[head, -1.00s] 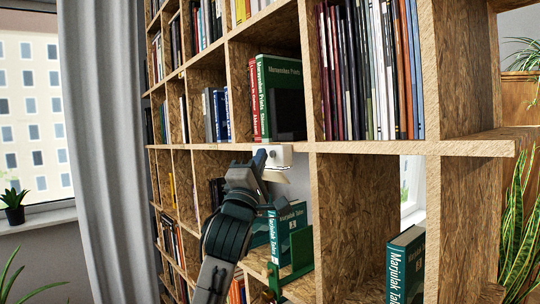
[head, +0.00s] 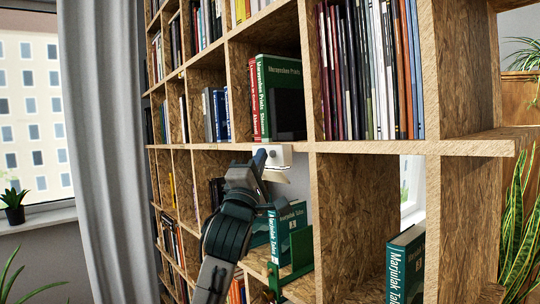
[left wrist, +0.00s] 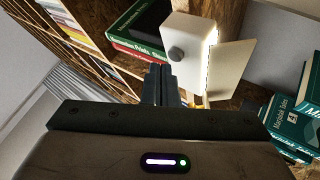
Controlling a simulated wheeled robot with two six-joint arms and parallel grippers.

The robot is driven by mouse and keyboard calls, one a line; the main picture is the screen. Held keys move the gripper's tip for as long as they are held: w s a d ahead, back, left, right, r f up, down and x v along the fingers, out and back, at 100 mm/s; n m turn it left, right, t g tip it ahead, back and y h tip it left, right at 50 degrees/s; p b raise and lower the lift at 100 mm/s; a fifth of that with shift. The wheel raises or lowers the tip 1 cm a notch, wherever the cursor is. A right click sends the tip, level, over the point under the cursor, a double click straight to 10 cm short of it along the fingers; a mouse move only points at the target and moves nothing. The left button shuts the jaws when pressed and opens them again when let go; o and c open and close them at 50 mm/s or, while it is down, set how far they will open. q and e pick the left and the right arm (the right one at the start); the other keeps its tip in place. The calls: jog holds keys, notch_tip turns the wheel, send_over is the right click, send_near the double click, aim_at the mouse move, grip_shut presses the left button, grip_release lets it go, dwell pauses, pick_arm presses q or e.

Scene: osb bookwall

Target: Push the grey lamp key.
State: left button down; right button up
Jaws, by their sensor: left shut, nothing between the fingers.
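A small white lamp (head: 279,155) is fixed under the shelf edge at an upright of the bookwall. In the left wrist view the white lamp (left wrist: 191,30) carries a round grey key (left wrist: 176,53) on its face, and a bright strip runs along its edge beside a pale flap. My left gripper (head: 262,157) is shut and empty, just left of the lamp. In the left wrist view its fingertips (left wrist: 158,72) are close to the key, slightly left of and below it. I cannot tell whether they touch it. My right gripper is not in view.
The OSB bookwall (head: 375,147) surrounds the lamp. Red and green books (head: 275,95) stand above it. Below are a green book (head: 290,225) and a green bookend (head: 299,252), close to my left arm. A grey curtain (head: 103,150) hangs at left.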

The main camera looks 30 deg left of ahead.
pick_arm(q)
jog(key=shift+w, duration=0.1)
dwell(0.6)
jog(key=shift+w+d, duration=0.2)
jog(key=shift+w, duration=0.15)
jog(key=shift+s+a, duration=0.1)
jog(key=shift+s, duration=0.05)
jog(key=shift+s+a+b, duration=0.15)
jog(key=shift+s+b, duration=0.15)
jog(key=shift+b, duration=0.15)
jog(key=shift+s, duration=0.1)
jog(key=s+b, duration=0.1)
jog(key=s+a+b, duration=0.1)
jog(key=s, duration=0.1)
jog(key=s+a+b, duration=0.1)
jog(key=s, duration=0.1)
jog(key=shift+s+a, duration=0.1)
jog(key=shift+s, duration=0.1)
